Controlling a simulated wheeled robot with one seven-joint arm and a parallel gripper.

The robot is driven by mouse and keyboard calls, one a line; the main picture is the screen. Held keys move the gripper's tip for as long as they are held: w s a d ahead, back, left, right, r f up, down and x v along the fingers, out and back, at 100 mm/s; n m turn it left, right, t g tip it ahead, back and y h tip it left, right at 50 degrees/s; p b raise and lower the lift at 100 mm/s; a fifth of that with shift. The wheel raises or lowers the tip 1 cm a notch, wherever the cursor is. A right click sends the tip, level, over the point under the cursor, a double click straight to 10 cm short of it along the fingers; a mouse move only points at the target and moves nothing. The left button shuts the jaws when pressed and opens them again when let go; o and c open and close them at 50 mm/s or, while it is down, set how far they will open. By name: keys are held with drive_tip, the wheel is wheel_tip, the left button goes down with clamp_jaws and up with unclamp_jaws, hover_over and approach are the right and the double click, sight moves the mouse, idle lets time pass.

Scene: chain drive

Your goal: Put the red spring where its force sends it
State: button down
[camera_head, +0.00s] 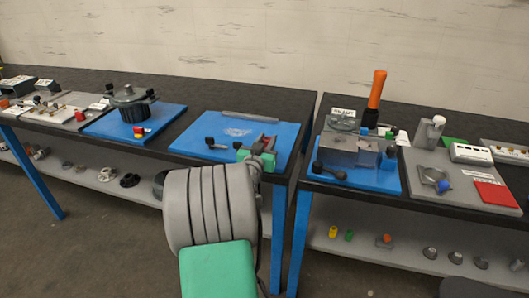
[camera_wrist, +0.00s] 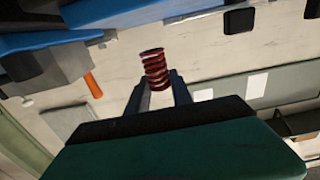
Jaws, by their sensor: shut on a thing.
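The red spring (camera_wrist: 154,66) is a short coil. In the wrist view it sits between the two fingertips of my gripper (camera_wrist: 158,86), which is shut on it. The spring's upper end sticks out past the fingers, and nothing else visibly touches it there. In the head view my gripper (camera_head: 262,150) is over the right part of the middle blue board (camera_head: 205,136). The spring is too small there, and too close to the gripper, to make out clearly.
A dark round pot-like device (camera_head: 131,103) stands on the left blue board. A grey block fixture (camera_head: 350,150) and an orange-handled tool (camera_head: 376,92) are on the right table, across a narrow gap. A red pad (camera_head: 494,194) lies at far right. Shelves below hold small parts.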

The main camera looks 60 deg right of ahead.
drive_tip(key=shift+w+f, duration=0.35)
drive_tip(key=shift+f, duration=0.05)
drive_tip(key=shift+d+f, duration=0.1)
drive_tip(key=shift+f, duration=1.6)
drive_tip(key=c, duration=1.1)
unclamp_jaws()
drive_tip(key=shift+r, duration=0.1)
